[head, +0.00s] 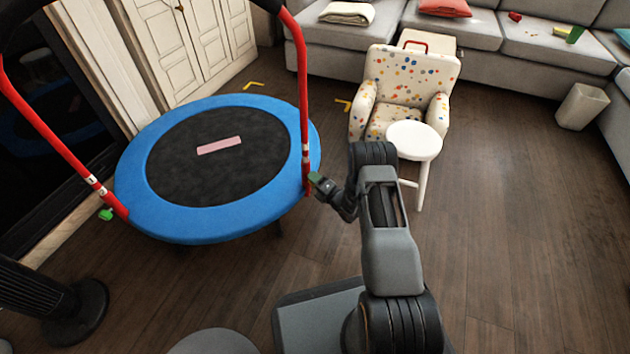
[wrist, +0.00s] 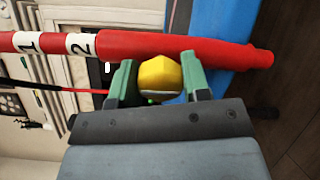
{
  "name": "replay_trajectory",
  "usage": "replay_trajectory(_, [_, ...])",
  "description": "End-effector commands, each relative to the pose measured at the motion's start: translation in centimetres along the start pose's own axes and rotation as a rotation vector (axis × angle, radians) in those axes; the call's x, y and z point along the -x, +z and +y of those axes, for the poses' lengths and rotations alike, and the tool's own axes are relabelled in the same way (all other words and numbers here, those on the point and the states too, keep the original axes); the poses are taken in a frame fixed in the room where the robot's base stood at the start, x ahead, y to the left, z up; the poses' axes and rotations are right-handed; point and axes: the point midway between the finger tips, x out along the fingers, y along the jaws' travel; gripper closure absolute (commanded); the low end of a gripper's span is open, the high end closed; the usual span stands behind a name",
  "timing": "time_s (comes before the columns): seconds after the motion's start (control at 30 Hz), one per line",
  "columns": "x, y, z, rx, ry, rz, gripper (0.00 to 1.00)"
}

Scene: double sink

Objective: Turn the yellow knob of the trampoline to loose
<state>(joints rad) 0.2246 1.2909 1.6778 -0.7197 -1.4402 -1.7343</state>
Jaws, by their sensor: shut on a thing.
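The trampoline (head: 215,222) has a blue rim, a black mat and red handle posts; it stands at left in the head view. The yellow knob (wrist: 160,74) sits beside the red post (wrist: 150,45) in the wrist view. My gripper (head: 315,180) is at the foot of the trampoline's right post. In the wrist view its two green fingers are on either side of the knob, shut on it. White bands marked 1 and 2 (wrist: 80,44) show on the post, left of the knob. The knob is hidden in the head view.
A green knob (head: 105,214) is on the trampoline's left post. A white round side table (head: 414,138) and a spotted armchair (head: 408,80) stand behind my arm. A black stand (head: 85,310) is at lower left.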

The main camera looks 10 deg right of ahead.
Motion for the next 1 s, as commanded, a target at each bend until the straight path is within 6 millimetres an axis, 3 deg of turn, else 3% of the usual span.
replay_trajectory(0.17, [0.0,0.1,0.0,0.002,-0.001,-0.004,0.80])
replay_trajectory(0.2, [0.0,0.1,0.0,0.002,-0.001,-0.004,0.56])
replay_trajectory(0.47, [0.0,0.0,0.0,0.000,0.000,-0.001,0.31])
replay_trajectory(0.77, [0.3,0.0,0.1,-0.001,-0.001,0.000,0.31])
replay_trajectory(1.0, [3.9,0.2,0.2,-0.004,-0.005,-0.004,0.31])
